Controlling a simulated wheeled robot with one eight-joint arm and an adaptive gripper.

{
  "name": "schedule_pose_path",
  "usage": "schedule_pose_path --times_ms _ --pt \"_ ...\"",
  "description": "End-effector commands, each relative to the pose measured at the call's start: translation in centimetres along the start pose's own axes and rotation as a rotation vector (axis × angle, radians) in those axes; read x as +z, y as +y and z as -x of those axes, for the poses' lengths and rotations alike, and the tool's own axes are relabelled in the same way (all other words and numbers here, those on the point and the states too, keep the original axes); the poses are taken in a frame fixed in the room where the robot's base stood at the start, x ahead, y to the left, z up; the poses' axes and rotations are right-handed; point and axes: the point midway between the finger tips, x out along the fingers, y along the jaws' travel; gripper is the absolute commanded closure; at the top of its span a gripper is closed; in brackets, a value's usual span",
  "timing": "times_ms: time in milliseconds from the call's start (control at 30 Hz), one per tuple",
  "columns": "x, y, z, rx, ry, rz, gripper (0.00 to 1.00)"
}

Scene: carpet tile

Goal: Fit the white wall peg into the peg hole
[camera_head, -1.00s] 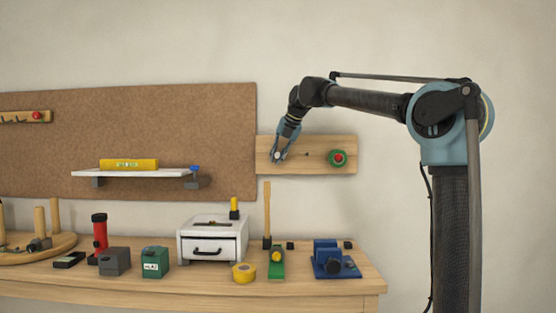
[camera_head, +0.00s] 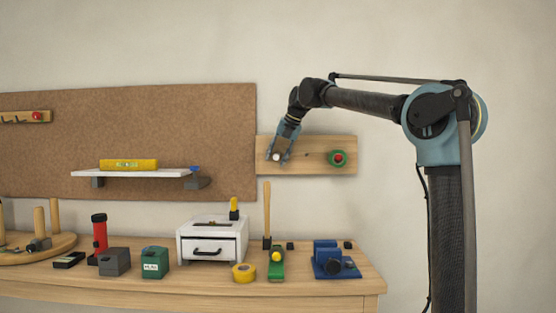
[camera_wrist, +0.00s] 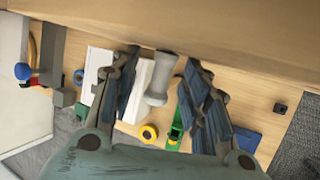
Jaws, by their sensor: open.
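The white wall peg (camera_wrist: 160,80) stands out from the wooden wall board (camera_wrist: 220,42) in the wrist view. Its wider end points toward my gripper, and its other end meets the board. In the head view the peg's pale round end (camera_head: 276,157) shows at the left part of the board (camera_head: 320,167). My gripper (camera_head: 277,158) is open around the peg, with one finger on each side and gaps visible in the wrist view (camera_wrist: 165,95). A small dark hole (camera_head: 306,155) shows in the board to the right of the peg.
A cork board (camera_head: 120,125) with a white shelf (camera_head: 140,173) is to the left. The workbench (camera_head: 210,287) below holds a white drawer box (camera_head: 212,240), a blue vise (camera_head: 333,258) and several tools.

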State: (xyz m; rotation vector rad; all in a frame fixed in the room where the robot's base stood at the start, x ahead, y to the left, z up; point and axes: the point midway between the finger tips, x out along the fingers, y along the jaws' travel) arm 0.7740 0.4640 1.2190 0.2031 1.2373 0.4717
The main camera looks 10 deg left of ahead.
Motion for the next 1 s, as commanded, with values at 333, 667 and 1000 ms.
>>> schedule_pose_path --times_ms 333,667,1000 --pt "0.0 -0.1 3.5 0.0 0.0 -0.002 0.57" --pt "0.1 -0.1 9.6 0.0 0.001 -0.001 0.57" --pt "0.1 -0.1 11.9 0.0 0.001 0.0 0.57"
